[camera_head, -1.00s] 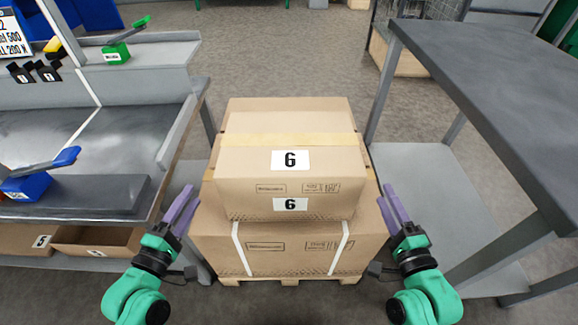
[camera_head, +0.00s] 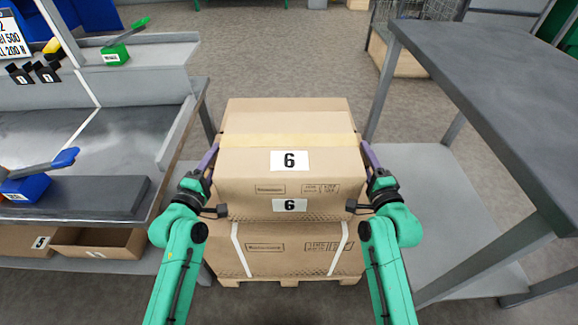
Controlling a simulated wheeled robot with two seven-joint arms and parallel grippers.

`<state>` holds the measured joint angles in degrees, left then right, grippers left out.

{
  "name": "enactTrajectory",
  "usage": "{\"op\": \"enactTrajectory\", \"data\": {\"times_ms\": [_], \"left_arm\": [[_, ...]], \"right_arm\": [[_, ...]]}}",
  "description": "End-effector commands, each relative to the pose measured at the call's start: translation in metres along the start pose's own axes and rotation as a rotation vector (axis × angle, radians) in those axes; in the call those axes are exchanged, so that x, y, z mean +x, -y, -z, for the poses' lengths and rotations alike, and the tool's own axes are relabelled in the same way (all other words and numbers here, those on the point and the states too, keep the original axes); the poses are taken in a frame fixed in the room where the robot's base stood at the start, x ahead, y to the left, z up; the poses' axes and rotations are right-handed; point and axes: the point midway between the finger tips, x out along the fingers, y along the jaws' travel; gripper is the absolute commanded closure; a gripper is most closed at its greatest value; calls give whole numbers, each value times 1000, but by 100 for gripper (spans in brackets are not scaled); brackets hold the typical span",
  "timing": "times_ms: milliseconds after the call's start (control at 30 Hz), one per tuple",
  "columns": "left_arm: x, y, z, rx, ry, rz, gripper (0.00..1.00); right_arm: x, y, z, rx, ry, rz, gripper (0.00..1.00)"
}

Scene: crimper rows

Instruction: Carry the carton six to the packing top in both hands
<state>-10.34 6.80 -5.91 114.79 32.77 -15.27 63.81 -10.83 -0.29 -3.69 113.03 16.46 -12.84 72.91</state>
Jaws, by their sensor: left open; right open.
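The carton six (camera_head: 289,185) is a brown box with a tape strip and two "6" labels, in the middle of the head view. It rests on a larger strapped carton (camera_head: 264,262) on a pallet. My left gripper (camera_head: 211,160) is open at the carton's left side. My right gripper (camera_head: 368,157) is open at its right side. The fingers are partly hidden, so I cannot tell whether they touch the carton. The grey table (camera_head: 500,85) at the right, possibly the packing top, has a bare top.
At the left stands a workbench (camera_head: 95,140) with blue and green tools. A lower shelf at the left holds an open carton (camera_head: 100,240). The grey table's lower shelf (camera_head: 415,180) lies close to my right arm. Grey floor is clear behind the cartons.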

Motion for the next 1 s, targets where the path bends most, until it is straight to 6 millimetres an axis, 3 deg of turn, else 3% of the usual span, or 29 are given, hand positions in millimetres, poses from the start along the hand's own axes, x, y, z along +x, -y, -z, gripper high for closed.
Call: {"op": "enactTrajectory", "data": {"times_ms": [300,367,433,467,1000], "left_arm": [[4,0,0,0,1,1,50],[4,0,0,0,1,1,69],[4,0,0,0,0,1,96],[4,0,0,0,0,1,100],[4,1,0,0,0,1,100]], "right_arm": [[4,0,0,1,0,0,50],[4,0,0,1,0,0,69],[4,0,0,1,0,0,96],[4,0,0,1,0,0,100],[4,0,0,0,0,0,100]]}}
